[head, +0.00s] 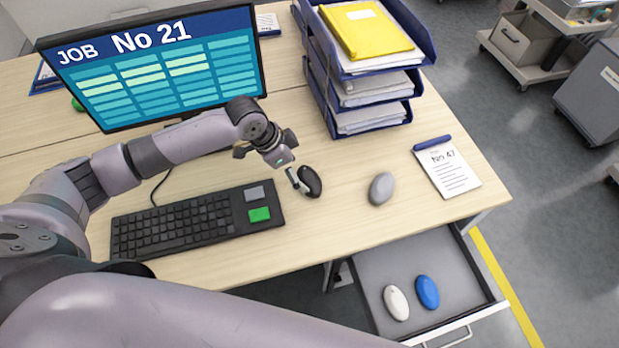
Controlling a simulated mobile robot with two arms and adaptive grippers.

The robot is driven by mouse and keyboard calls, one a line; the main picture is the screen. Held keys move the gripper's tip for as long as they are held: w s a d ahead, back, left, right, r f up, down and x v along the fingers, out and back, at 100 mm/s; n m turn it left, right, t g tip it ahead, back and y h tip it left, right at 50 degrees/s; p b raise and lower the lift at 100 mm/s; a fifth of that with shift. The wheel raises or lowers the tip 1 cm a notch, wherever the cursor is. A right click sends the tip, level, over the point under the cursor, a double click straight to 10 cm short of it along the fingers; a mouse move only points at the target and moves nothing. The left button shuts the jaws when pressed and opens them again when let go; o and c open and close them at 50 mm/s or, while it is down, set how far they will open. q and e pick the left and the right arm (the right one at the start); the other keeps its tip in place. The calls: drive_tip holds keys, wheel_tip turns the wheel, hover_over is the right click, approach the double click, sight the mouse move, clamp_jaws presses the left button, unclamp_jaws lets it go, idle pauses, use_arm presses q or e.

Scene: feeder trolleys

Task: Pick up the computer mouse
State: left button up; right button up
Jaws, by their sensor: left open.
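A dark computer mouse (311,181) lies on the wooden desk, right of the keyboard. My left gripper (284,166) is open and reaches in from the left, just up and left of the mouse. A small pale and dark piece shows at the mouse's left edge; I cannot tell whether it is a fingertip or part of the mouse, nor whether they touch. A plain grey rounded object (382,188) lies further right. My right gripper is out of view.
The keyboard (190,222) and monitor (155,65) stand left. Blue stacked trays (322,75) stand behind, and a No 47 sheet (447,168) lies right. An open drawer (400,262) below holds a white oval (396,302) and a blue oval (428,292).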

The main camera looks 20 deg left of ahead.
sight(308, 178)
use_arm(q)
drive_tip(key=shift+p+x, duration=0.6)
drive_tip(key=shift+x, duration=2.6)
drive_tip(key=shift+s, duration=0.1)
drive_tip(key=shift+c, duration=0.5)
drive_tip(key=c, duration=1)
drive_tip(key=shift+r, duration=0.1)
